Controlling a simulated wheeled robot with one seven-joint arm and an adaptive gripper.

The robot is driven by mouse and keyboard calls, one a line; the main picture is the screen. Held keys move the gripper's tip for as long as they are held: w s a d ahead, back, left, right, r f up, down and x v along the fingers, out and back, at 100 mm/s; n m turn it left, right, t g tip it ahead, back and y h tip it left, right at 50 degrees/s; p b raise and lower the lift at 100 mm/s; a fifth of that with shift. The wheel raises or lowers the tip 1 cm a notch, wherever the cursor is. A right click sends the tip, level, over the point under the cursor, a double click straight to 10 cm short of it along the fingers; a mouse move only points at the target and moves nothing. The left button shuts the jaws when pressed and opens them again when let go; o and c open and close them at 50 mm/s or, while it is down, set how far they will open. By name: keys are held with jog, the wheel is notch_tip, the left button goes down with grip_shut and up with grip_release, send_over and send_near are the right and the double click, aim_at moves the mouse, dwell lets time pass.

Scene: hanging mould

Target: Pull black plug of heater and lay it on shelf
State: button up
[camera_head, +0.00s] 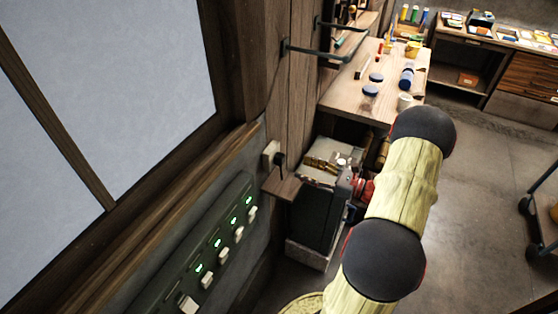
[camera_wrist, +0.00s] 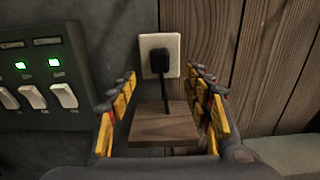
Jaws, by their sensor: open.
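The black plug (camera_wrist: 160,60) sits in a pale wall socket (camera_wrist: 146,43), and its dark cord hangs down from it in the wrist view. The plug also shows small in the head view (camera_head: 280,159). Just below the socket is a small wooden shelf (camera_wrist: 165,130), also in the head view (camera_head: 283,184), with its top bare apart from the cord in front of or over it. My gripper (camera_wrist: 161,85) is open, its yellow fingers to the left and right of the plug and cord, touching neither as far as I can see. The heater is not clearly identifiable.
A green switch panel (camera_wrist: 40,75) with lit green lights is on the wall left of the socket. Wood planks (camera_wrist: 262,65) cover the wall to the right.

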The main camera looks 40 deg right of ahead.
aim_at(284, 161)
jog(key=shift+x, duration=4.55)
jog(key=shift+c, duration=0.8)
jog(key=c, duration=1.1)
grip_shut()
jog(key=shift+s, duration=0.15)
jog(key=shift+p+v, duration=0.65)
jog(key=shift+v, duration=2.2)
jog(key=shift+d, duration=0.1)
